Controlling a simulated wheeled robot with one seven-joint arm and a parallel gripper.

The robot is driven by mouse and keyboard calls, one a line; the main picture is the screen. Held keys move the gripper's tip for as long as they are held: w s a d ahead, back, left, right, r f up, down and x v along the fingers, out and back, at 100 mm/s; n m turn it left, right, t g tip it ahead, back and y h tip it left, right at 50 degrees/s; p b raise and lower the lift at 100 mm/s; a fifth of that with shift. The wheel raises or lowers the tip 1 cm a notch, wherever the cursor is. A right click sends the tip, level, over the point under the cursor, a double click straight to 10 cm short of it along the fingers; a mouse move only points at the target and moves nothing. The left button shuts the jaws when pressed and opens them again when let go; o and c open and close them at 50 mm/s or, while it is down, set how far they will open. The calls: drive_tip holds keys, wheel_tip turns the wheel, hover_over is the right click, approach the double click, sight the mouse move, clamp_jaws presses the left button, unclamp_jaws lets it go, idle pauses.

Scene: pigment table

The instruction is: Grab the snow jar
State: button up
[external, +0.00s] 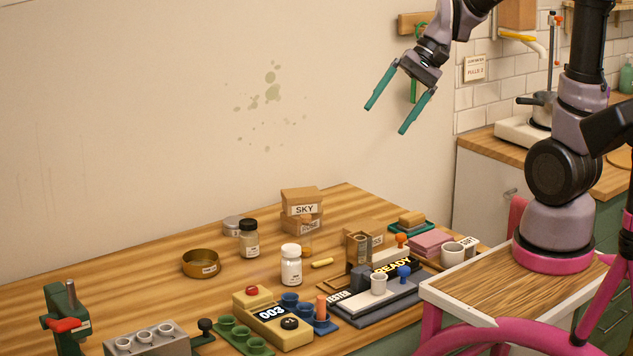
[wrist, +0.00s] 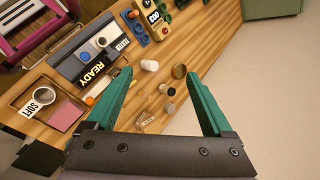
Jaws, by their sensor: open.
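A white jar (external: 291,265) with a white lid stands upright near the middle of the table; its small label is too small to read, but it looks like the snow jar. It also shows in the wrist view as a white jar (wrist: 149,65) between my fingertips in the picture, far below them. My gripper (external: 386,119) is open and empty, high above the table near the wall. Its two green fingers frame the wrist view (wrist: 159,76).
A brass bowl (external: 201,263), a grey tin (external: 233,226) and boxes marked SKY (external: 302,208) stand around the jars. A yellow stick (external: 322,263) lies right of the white jar. A device marked 003 (external: 273,318) and a READY station (external: 375,295) are in front.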

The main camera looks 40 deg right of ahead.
drive_tip(key=w+a+f+m+g+y, duration=0.2)
drive_tip(key=w+a+f+m+y, duration=0.1)
drive_tip(key=w+a+f+m, duration=0.25)
drive_tip(key=m+t+y, duration=0.2)
drive_tip(key=m+t, duration=0.1)
drive_tip(key=m, duration=0.4)
hover_over(298, 246)
wheel_tip(298, 246, down, 17)
drive_tip(key=shift+s+d+f, duration=0.1)
drive_tip(key=shift+d, duration=0.05)
drive_tip(key=shift+m, duration=0.35)
wheel_tip(298, 246, down, 6)
drive_tip(key=shift+r, duration=0.1)
drive_tip(key=shift+f, duration=0.7)
drive_tip(key=shift+a+f+y, duration=0.25)
drive_tip(key=shift+y, duration=0.05)
drive_tip(key=x, duration=0.4)
drive_tip(key=shift+w+a+f, duration=0.1)
drive_tip(key=shift+w+a, duration=0.15)
clamp_jaws()
